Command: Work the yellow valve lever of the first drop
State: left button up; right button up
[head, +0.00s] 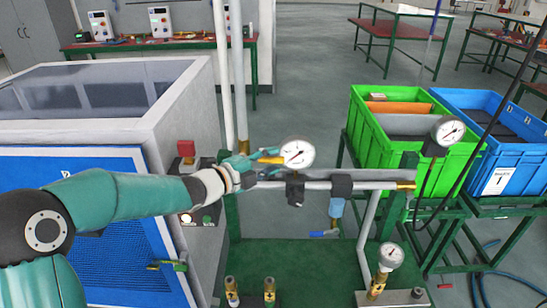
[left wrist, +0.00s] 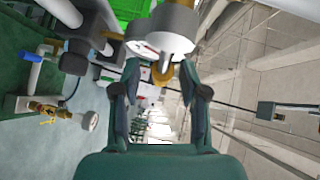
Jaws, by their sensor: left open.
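A yellow lever (head: 270,160) shows at the upper pipe, just left of a round white pressure gauge (head: 297,152). My left gripper (head: 254,164) is open at the lever, its fingers pointing right toward the gauge. In the left wrist view the two fingers (left wrist: 159,70) stand apart, with a yellow part (left wrist: 163,74) between or just beyond their tips, below the gauge (left wrist: 146,49). I cannot tell whether the fingers touch it. The valve body behind the gripper is partly hidden. My right gripper is not in view.
A horizontal pipe (head: 325,185) runs right from the gripper, with a blue-handled valve (head: 325,233) below it. More gauges stand right (head: 449,131) and low (head: 390,256). The generator housing (head: 90,125) is left; a green crate (head: 365,108) and blue crate (head: 520,130) are right.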

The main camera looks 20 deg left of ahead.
pick_arm(q)
jog(key=shift+w+d+f, duration=0.1)
jog(key=shift+w+d, duration=0.25)
jog(key=shift+w, duration=0.15)
grip_shut()
